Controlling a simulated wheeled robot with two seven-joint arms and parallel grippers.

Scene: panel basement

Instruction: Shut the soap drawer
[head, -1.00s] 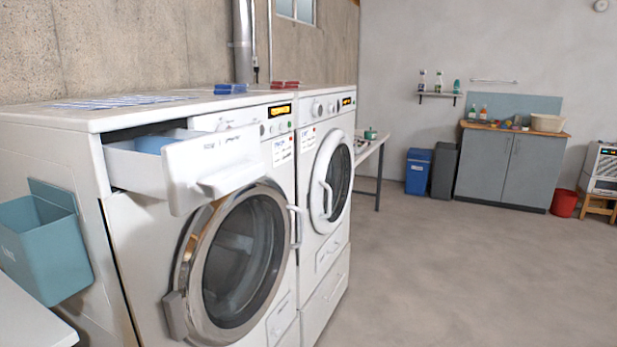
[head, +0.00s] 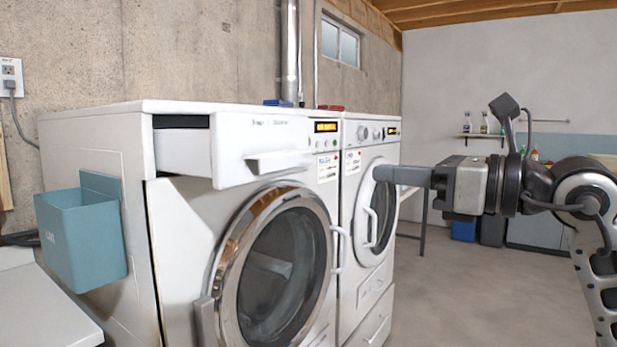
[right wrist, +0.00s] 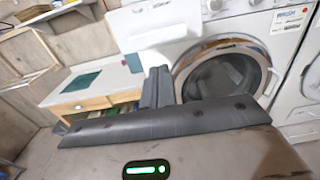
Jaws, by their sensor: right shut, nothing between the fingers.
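The white soap drawer (head: 235,165) sticks out of the top left of the nearer washing machine (head: 180,245). A dark gap shows behind its front, and the front carries a protruding handle. In the right wrist view the drawer (right wrist: 150,22) appears at the top, beyond the fingertips. My right gripper (head: 380,174) is shut and empty. It points left and appears to the right of the drawer in the head view, apart from it. Its closed fingers also show in the right wrist view (right wrist: 158,86). My left gripper is in neither view.
A teal bin (head: 82,240) hangs on the machine's left side. A second white machine (head: 350,225) stands beyond the first. The nearer machine's round door (head: 285,270) is below the drawer. A pale counter (head: 45,315) is at lower left. Open floor (head: 450,300) lies to the right.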

